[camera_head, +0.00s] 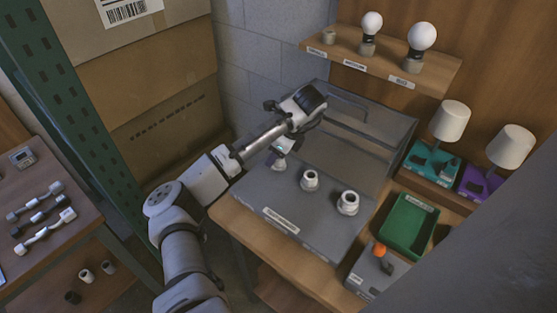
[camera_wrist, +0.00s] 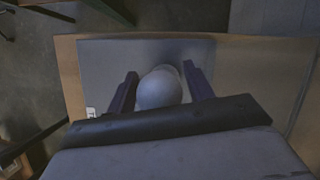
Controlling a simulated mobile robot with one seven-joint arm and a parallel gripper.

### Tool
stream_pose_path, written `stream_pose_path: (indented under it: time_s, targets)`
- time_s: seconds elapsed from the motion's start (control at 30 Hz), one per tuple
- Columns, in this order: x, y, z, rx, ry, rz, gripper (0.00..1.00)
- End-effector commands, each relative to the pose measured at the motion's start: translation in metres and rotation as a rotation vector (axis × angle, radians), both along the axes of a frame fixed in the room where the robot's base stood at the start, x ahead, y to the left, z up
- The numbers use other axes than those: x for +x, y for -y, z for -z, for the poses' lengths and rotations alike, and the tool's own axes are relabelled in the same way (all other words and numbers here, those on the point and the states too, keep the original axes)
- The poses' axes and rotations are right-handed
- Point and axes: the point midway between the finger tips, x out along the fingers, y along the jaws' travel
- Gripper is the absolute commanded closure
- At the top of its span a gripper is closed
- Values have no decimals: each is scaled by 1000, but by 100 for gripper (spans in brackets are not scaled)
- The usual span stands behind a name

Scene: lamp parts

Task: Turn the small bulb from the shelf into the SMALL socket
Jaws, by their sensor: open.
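The small bulb (camera_wrist: 160,92) shows in the wrist view as a pale round globe between the fingers of my gripper (camera_wrist: 160,78). The fingers are open, one on each side of it. In the head view my gripper (camera_head: 281,152) points down over the leftmost, smallest-looking socket (camera_head: 278,166) on the grey box (camera_head: 250,197). The bulb's base is hidden, so I cannot tell how deep it sits in that socket. Two larger white sockets, the middle one (camera_head: 310,180) and the right one (camera_head: 348,203), stand empty. The leftmost holder (camera_head: 328,37) on the shelf is empty.
The wooden shelf (camera_head: 435,75) bears two larger bulbs, one in the middle (camera_head: 371,24) and one at right (camera_head: 421,37). Two lamps with white shades, a green tray (camera_head: 408,226) and a small box with an orange knob (camera_head: 380,250) stand to the right.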

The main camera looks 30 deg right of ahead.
Motion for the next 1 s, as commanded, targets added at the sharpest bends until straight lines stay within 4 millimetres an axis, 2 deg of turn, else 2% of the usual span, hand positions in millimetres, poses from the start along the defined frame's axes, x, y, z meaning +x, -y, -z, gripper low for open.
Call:
stream_pose_path:
  time_s: [0.33,0.7,1.0]
  targets:
    - [0,-1,-1,1,3,-188,48]
    - [-2,-2,-1,1,3,-649,48]
    - [-3,-2,-1,1,3,-853,48]
